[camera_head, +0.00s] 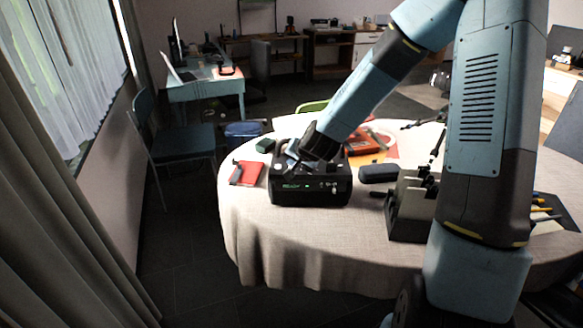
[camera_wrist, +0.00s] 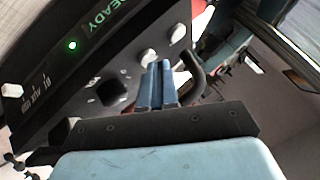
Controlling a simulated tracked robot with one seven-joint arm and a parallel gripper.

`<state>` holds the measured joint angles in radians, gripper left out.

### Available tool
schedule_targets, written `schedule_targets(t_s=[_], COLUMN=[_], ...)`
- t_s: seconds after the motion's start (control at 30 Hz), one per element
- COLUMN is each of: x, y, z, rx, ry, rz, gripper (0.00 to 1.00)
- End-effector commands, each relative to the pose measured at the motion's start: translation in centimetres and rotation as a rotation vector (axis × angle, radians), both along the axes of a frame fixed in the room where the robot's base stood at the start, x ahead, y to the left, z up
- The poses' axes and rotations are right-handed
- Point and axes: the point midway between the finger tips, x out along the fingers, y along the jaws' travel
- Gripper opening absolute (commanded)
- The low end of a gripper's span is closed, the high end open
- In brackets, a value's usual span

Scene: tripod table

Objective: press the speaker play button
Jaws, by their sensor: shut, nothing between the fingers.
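The black box that appears to be the speaker (camera_head: 312,191) stands on the round table, with small green text on its front. In the wrist view its dark panel (camera_wrist: 62,98) fills the left side, with green READY lettering, a lit green light (camera_wrist: 72,45), pale knobs and a dark button (camera_wrist: 112,92). I cannot tell which control is play. My gripper (camera_wrist: 159,66) is shut and empty, its blue fingers together over the panel near a pale knob (camera_wrist: 148,57). In the head view my gripper (camera_head: 293,152) is at the box's top; contact cannot be told.
The cloth-covered round table (camera_head: 250,225) also holds a red item (camera_head: 246,173) left of the box, an orange-red case (camera_head: 362,143) behind, a dark case (camera_head: 379,172) and a grey holder (camera_head: 408,215) to the right. The tablecloth's front left is clear.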

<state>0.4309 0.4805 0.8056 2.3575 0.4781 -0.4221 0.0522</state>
Motion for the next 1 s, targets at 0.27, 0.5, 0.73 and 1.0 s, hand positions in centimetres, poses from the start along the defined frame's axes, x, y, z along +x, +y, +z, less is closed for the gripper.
schedule_targets(t_s=[0.27, 0.5, 0.73, 1.0], x=[0.0, 0.0, 0.0, 0.0], y=[0.0, 0.0, 0.0, 0.0], z=[-0.3, -0.2, 0.4, 1.3], rx=[0.000, 0.001, 0.000, 0.000], ry=[0.001, 0.000, -0.001, 0.001], rz=[0.001, -0.001, -0.001, -0.001], gripper=[0.00, 0.00, 0.00, 0.00])
